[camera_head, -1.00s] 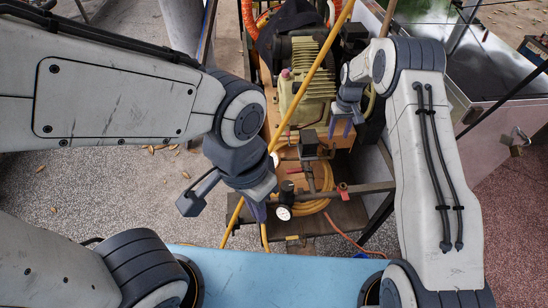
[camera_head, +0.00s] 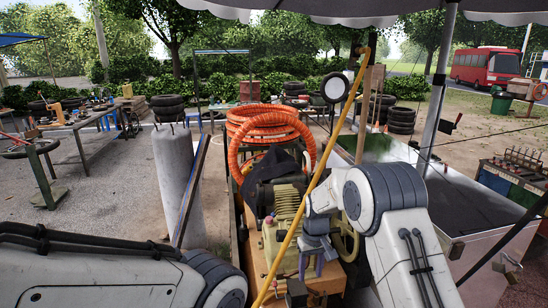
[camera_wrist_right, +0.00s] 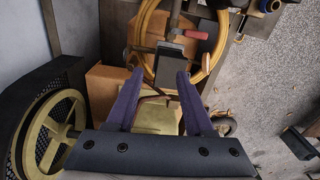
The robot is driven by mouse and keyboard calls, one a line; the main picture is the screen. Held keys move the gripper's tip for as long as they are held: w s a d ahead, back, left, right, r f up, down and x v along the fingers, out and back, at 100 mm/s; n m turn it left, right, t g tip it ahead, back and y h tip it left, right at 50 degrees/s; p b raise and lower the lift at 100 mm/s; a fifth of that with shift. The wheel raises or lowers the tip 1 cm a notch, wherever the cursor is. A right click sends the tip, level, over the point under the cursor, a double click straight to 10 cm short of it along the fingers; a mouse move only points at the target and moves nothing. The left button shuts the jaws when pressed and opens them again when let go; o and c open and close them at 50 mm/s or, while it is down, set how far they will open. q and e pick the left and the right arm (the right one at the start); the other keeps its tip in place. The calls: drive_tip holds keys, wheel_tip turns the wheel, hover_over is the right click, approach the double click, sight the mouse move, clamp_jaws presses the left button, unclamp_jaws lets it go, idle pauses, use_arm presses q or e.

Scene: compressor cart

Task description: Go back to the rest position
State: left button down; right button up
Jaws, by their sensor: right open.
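My right gripper (camera_head: 311,266) shows in the head view in front of the compressor, fingers pointing down. In the right wrist view its two purple fingers (camera_wrist_right: 157,98) are spread with nothing held between them. The compressor (camera_head: 285,205) with its ribbed yellow-green block stands on the cart, and a yellow pole crosses in front of it. Beyond the fingertips, the wrist view shows a coiled yellow hose (camera_wrist_right: 147,45), a dark box-shaped fitting (camera_wrist_right: 172,62) and a red handle (camera_wrist_right: 196,35). My left arm crosses the lower left of the head view; its gripper is out of the picture.
Orange hose coils (camera_head: 262,125) sit behind the compressor. A grey cylinder (camera_head: 178,170) stands to the left. A large metal bin (camera_head: 455,190) is on the right. A spoked wheel (camera_wrist_right: 52,130) lies close to the right gripper's left in the wrist view.

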drive_tip(key=s+a+r+n, duration=0.1)
drive_tip(key=s+a+r, duration=0.4)
drive_tip(key=s, duration=0.4)
drive_tip(key=s+a+r+n, duration=0.1)
drive_tip(key=s+a+r, duration=0.2)
drive_tip(key=s+r, duration=0.4)
drive_tip(key=s+d+n, duration=0.2)
drive_tip(key=s, duration=1.8)
drive_tip(key=shift+d+r+y+b, duration=0.3)
drive_tip(key=shift+r+y+b, duration=0.05)
drive_tip(key=shift+y+b, duration=0.05)
